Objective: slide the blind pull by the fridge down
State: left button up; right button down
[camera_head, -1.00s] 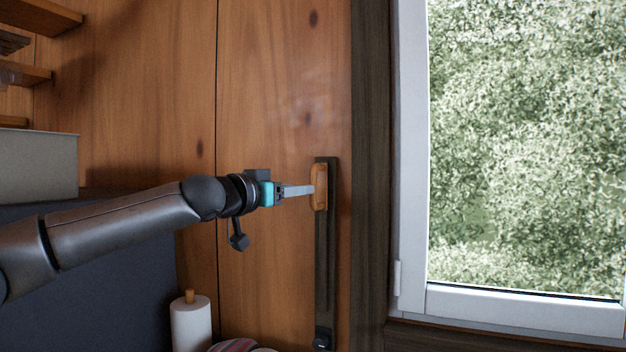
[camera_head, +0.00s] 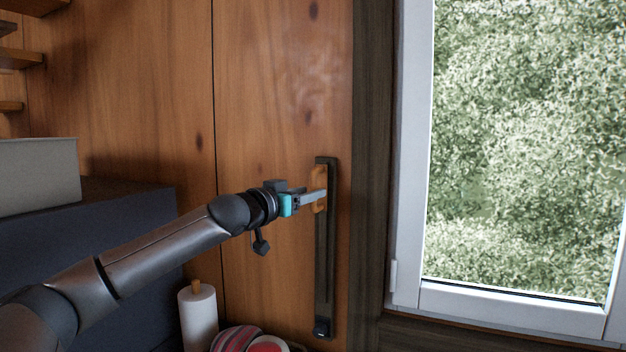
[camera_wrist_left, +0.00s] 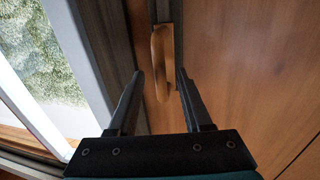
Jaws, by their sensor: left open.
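The blind pull (camera_head: 320,180) is an orange-brown wooden handle near the top of a dark vertical track (camera_head: 325,270) on the wood wall, left of the window. In the left wrist view the pull (camera_wrist_left: 161,62) stands upright on its track, between and beyond the two fingers. My left gripper (camera_head: 322,194) is at the pull in the head view, its fingers covering part of the handle. In the left wrist view the gripper (camera_wrist_left: 160,85) is open, with a gap on both sides of the pull. My right gripper is not in view.
The white-framed window (camera_head: 410,180) is to the right, behind a dark post. A dark fridge-like block (camera_head: 90,240) stands at left with a grey box (camera_head: 38,175) on it. A paper towel roll (camera_head: 198,315) and a striped round item (camera_head: 236,340) sit below my arm.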

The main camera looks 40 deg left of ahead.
pick_arm(q)
jog(key=shift+w+a+p, duration=0.1)
jog(key=shift+w+p, duration=0.75)
jog(key=shift+w, duration=0.4)
jog(key=shift+c, duration=0.3)
grip_shut()
dwell(0.4)
